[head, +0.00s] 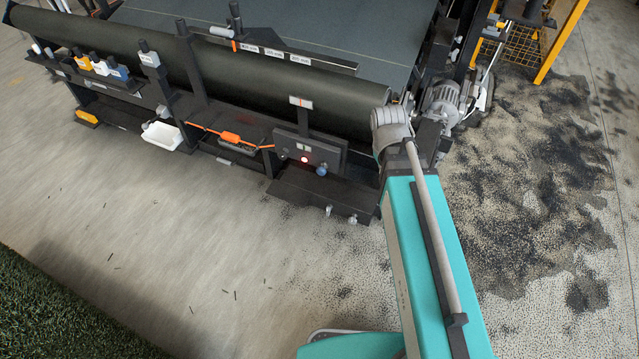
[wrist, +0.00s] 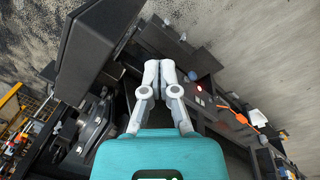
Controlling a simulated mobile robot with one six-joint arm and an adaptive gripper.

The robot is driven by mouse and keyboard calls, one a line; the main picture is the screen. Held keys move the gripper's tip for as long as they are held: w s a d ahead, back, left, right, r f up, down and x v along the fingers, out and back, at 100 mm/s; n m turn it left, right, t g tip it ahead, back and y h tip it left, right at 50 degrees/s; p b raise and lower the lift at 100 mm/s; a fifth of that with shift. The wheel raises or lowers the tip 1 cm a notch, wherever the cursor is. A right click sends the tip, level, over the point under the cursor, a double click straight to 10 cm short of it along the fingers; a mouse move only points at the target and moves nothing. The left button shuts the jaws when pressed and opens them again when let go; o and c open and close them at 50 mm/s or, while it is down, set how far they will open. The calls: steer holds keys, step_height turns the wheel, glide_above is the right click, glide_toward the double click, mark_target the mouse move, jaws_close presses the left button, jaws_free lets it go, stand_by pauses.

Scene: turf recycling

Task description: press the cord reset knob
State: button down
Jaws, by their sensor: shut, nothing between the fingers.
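A blue round knob (head: 321,171) sits low on the right part of a dark control panel (head: 336,156) at the front of the machine, beside a lit red lamp (head: 304,159). I read no label on it, but it is the only blue knob on that panel. In the wrist view the blue knob (wrist: 193,76) shows just right of my fingertips, with the red lamp (wrist: 199,88) below it. My gripper (wrist: 159,65) is shut and empty, its fingertips apart from the knob in the picture. In the head view my gripper is not visible.
An orange cord (head: 200,128) runs along the machine front to an orange unit (head: 231,137). A dark roller (head: 270,85) lies above the panel. A low dark plate (head: 300,192) juts out beneath it.

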mark_target(323, 169)
steer(key=w+a+f+n+t+h+b, duration=0.1)
steer(key=w+a+f+n+t+b, duration=0.2)
steer(key=a+f+n+b, duration=0.9)
steer(key=w+a+f+n+t+h+b, duration=0.2)
steer(key=w+a+f+n+b, duration=0.7)
steer(key=b, duration=1.1)
steer(key=a+f+n+t, duration=0.2)
steer(key=a+f+n, duration=0.2)
steer(key=a+f, duration=0.1)
steer(key=shift+w+a+f+n+t, duration=0.2)
steer(key=shift+w+f+n+t, duration=0.15)
steer(key=shift+f, duration=0.4)
steer(key=shift+w+f, duration=0.1)
steer(key=w+d+r+b+x, duration=0.1)
steer(key=b+x, duration=0.5)
steer(key=x, duration=0.6)
steer(key=shift+w+d+r, duration=0.3)
steer(key=shift+w+r, duration=0.1)
steer(key=shift+r, duration=0.05)
